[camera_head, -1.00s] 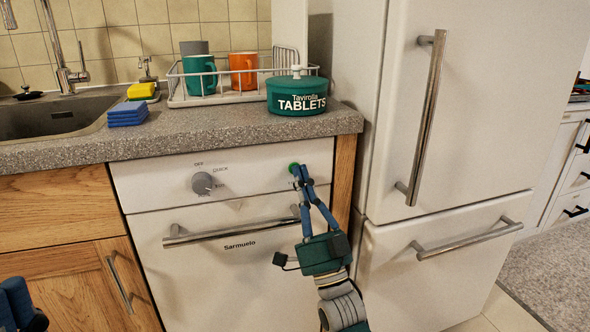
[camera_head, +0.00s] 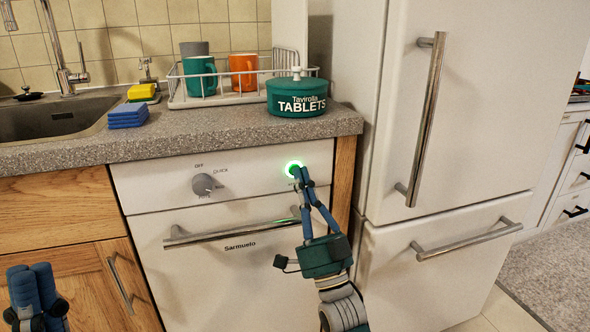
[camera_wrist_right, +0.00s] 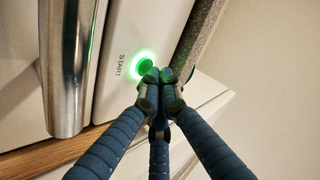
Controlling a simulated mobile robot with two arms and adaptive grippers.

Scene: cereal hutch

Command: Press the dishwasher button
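The dishwasher (camera_head: 215,275) has a white front with a knob (camera_head: 204,184) and a long metal handle. Its round button (camera_head: 291,167) glows bright green at the right of the panel. In the right wrist view the button (camera_wrist_right: 145,66) shows a green glow beside the word START. My right gripper (camera_head: 301,173) has its fingertips together at the button's lower right edge, seemingly touching it; exact contact is hard to tell. It holds nothing. My left gripper (camera_head: 33,275) is at the lower left with its fingers side by side, away from the dishwasher.
The counter (camera_head: 200,128) above holds a green tablets tin (camera_head: 297,97), a dish rack (camera_head: 235,98) with cups, and sponges. The fridge (camera_head: 460,120) stands close on the right. The dishwasher handle (camera_head: 230,233) sticks out below the panel.

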